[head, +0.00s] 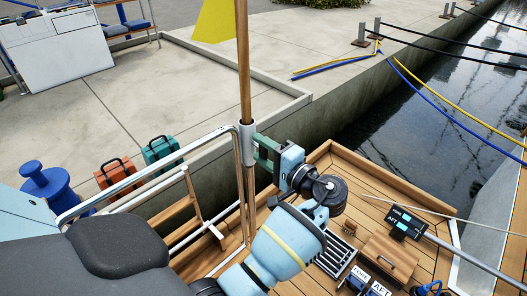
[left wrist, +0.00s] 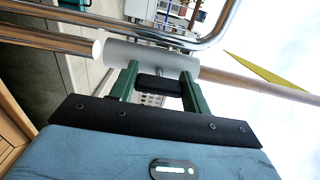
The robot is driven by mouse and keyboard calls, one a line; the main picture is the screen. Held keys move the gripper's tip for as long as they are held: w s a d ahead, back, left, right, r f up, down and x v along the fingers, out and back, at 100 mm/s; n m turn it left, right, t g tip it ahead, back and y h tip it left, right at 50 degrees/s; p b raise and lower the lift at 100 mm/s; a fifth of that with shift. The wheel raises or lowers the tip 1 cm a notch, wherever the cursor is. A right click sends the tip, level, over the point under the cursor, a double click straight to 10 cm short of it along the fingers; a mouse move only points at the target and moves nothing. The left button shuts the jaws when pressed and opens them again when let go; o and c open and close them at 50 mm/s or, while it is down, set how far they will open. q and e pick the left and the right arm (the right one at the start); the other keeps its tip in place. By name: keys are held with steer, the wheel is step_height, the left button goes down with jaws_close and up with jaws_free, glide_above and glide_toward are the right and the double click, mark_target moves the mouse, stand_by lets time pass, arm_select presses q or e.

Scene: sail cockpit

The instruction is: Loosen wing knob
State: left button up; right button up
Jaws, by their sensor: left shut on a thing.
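My left gripper (head: 264,150) is at the upright steel rail, against a pale grey sleeve (head: 248,138) that holds a wooden pole with a yellow flag. In the left wrist view its green fingers (left wrist: 161,78) stand either side of a dark wing knob (left wrist: 158,84), shut on it. The knob's thin metal stem runs into the grey sleeve (left wrist: 150,56). In the head view the gripper hides the knob. My right gripper is in neither view.
The curved steel rail (head: 150,170) runs close beside the gripper. The wooden deck (head: 360,195) carries a grating, a wooden box (head: 390,257) and a tiller-like bar. The concrete quay (head: 180,95) with two cases lies beyond the rail; water is at right.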

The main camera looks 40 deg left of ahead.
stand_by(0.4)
arm_select(q)
steer(key=o, duration=1)
steer(key=shift+c, duration=0.2)
steer(key=d, duration=0.7)
steer(key=shift+s+d, duration=0.35)
steer(key=shift+f, duration=0.1)
